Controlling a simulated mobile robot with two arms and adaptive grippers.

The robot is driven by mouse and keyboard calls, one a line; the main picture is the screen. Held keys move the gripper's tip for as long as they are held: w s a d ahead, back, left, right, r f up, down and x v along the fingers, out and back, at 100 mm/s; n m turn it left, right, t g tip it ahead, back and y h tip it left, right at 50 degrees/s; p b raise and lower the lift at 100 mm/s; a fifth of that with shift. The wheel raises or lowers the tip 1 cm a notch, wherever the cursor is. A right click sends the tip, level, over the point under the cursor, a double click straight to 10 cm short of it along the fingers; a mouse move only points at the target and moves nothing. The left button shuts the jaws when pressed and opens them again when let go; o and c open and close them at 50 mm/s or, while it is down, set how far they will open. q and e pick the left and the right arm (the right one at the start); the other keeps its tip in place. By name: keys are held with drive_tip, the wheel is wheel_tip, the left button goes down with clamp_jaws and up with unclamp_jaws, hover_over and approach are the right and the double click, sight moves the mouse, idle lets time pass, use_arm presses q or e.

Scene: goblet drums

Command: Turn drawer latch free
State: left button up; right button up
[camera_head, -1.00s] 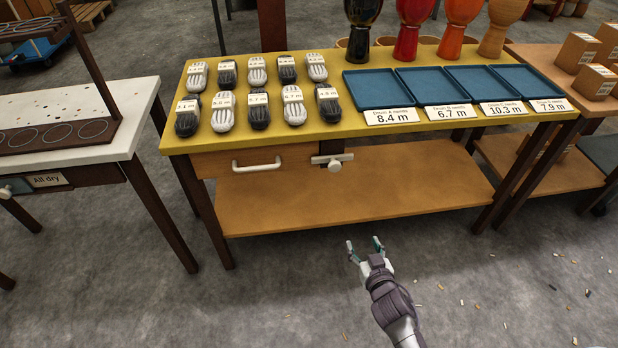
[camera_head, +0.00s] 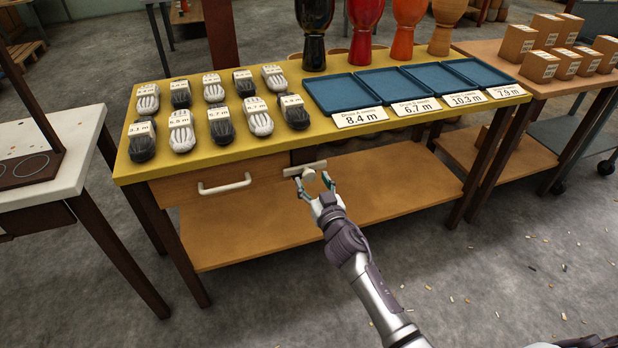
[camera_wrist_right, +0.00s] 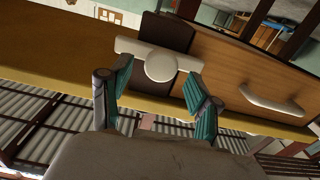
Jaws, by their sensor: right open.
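The drawer latch is a pale bar with a round knob (camera_head: 308,174) at the right end of the wooden drawer (camera_head: 180,190), under the yellow tabletop. The bar lies across the drawer's edge and the dark post beside it. In the right wrist view the latch knob (camera_wrist_right: 161,66) sits between and just beyond the fingertips. My right gripper (camera_head: 314,186) is open at the latch, its teal-padded fingers on either side of the knob; contact cannot be told. The white drawer handle (camera_head: 224,184) is left of the latch. My left gripper is not in view.
On the yellow table (camera_head: 290,140) lie several labelled rope bundles (camera_head: 220,125) and blue trays (camera_head: 340,92), with goblet drums behind. A lower wooden shelf (camera_head: 390,190) is bare. A white table (camera_head: 60,190) stands at left. Floor in front is clear except scattered chips.

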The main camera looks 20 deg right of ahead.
sight(310, 177)
drive_tip(key=shift+w+a+b, duration=0.1)
drive_tip(key=shift+w+b, duration=0.2)
drive_tip(key=shift+w, duration=1.3)
drive_tip(key=c, duration=1.1)
drive_tip(key=shift+c, duration=0.2)
